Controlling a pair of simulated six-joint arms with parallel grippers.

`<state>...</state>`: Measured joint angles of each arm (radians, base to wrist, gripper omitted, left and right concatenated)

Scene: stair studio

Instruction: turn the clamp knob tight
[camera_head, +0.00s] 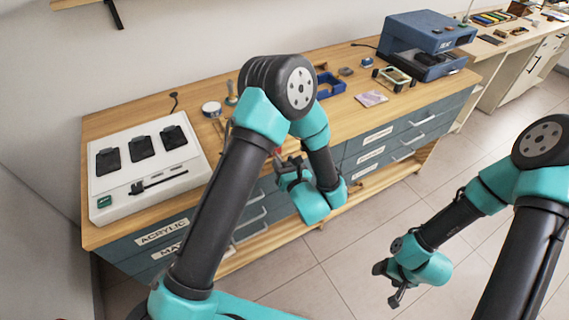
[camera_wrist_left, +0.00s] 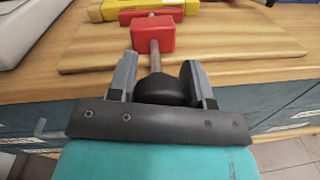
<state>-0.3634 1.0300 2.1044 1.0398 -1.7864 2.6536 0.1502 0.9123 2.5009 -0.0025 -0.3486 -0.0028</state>
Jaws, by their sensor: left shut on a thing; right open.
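The clamp knob (camera_wrist_left: 165,90) is black and rounded, on a grey-brown screw rod (camera_wrist_left: 155,55) that runs into a red clamp block (camera_wrist_left: 153,34). My left gripper (camera_wrist_left: 158,72) is shut on the knob, with one finger on either side. In the head view my left gripper (camera_head: 288,167) is at the bench's front edge, and the knob is hidden there. A small red part of the clamp (camera_head: 277,151) shows beside it. My right gripper (camera_head: 388,281) is open and empty over the floor, away from the bench.
The red block lies over a wooden board (camera_wrist_left: 240,47), with a yellow bar (camera_wrist_left: 110,10) behind it. A white panel (camera_head: 120,201) with several black pads stands at the bench's left. A blue machine (camera_head: 426,38) stands at its right end. The floor in front is clear.

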